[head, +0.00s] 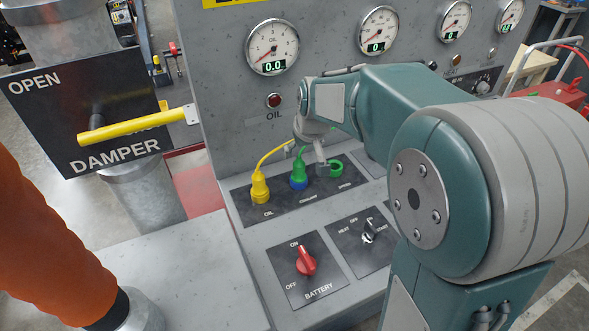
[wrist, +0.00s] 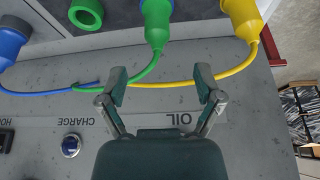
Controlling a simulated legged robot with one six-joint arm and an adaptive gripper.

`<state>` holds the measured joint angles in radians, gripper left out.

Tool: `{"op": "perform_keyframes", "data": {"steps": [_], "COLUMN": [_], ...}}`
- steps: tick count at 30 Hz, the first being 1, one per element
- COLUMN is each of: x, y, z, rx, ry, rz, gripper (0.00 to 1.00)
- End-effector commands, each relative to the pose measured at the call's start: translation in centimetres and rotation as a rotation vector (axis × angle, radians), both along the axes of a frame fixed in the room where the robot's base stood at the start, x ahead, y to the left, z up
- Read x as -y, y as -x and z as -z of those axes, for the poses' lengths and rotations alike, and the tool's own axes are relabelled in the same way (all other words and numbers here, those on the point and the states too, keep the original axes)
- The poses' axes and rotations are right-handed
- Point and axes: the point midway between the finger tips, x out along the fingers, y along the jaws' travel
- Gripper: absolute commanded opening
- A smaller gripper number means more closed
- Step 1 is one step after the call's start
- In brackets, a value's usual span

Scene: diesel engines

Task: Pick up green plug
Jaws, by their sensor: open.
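The green plug (head: 299,168) sits in a blue socket (head: 299,182) on the dark connector strip, between the yellow plug and an empty green socket (head: 336,168). In the wrist view the green plug (wrist: 157,28) is at the top, just beyond my open fingers. My gripper (wrist: 160,84) is open and empty, and the plug lies roughly in line with the gap between its fingertips. In the head view my gripper (head: 314,150) is close to the plug and partly hides the area around it. The green cable runs from the plug toward the panel.
The yellow plug (wrist: 241,18) and its cable cross close to the right finger. A blue plug (wrist: 10,42) and its cable lie at left. The upright gauge panel (head: 225,100) stands close behind. A red battery switch (head: 305,262) and yellow damper handle (head: 130,125) are nearby.

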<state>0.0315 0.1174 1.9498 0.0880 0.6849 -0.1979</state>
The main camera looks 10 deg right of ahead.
Motion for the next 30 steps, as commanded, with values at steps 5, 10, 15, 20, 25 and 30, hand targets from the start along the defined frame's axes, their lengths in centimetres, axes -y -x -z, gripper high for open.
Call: {"op": "perform_keyframes", "data": {"steps": [5,10,15,20,25,30], "x": [-0.2,-0.5,-0.4,-0.4,-0.4,-0.4], "y": [-1.0,-1.7,-2.4,-3.4,-3.8,-3.8], "z": [2.9,4.6,6.2,8.5,9.4,9.4], "rx": [-0.006,-0.004,-0.006,-0.005,-0.002,-0.002], "ry": [0.001,0.002,0.002,0.001,0.001,0.002], "rz": [0.000,-0.001,-0.001,0.000,0.001,0.001], "gripper": [0.84,0.84,0.84,0.84,0.84,0.84]}}
